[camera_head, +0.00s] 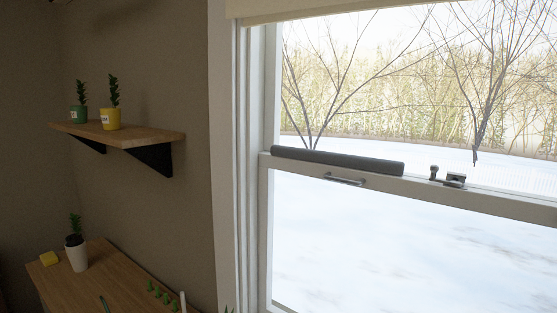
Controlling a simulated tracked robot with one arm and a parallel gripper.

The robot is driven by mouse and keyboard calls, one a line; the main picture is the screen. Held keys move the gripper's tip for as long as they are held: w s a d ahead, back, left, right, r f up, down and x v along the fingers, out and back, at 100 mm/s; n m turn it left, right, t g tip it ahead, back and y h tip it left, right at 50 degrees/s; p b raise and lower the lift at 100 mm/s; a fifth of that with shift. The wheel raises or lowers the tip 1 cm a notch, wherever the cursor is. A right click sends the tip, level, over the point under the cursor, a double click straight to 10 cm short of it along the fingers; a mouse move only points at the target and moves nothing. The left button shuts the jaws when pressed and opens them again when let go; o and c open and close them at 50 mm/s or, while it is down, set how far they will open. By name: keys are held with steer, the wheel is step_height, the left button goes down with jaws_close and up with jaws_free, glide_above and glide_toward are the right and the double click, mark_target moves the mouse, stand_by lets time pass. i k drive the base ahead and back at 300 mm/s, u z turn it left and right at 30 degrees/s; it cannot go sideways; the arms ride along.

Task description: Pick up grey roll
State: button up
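A long dark grey roll (337,162) lies along the top of the window's middle rail, against the upper pane. Its left end is near the left window frame, and its right end stops short of the window latch. My gripper is not visible in this view.
The window (410,189) has a metal handle (345,179) just below the roll and a latch (448,177) to its right. A wooden shelf (150,136) with two potted plants juts from the left wall. A wooden desk (110,270) below holds a white potted plant (76,253) and small items.

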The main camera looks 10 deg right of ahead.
mark_target(370, 165)
steer(key=u, duration=1.55)
steer(key=i, duration=2.35)
steer(key=z, duration=3.95)
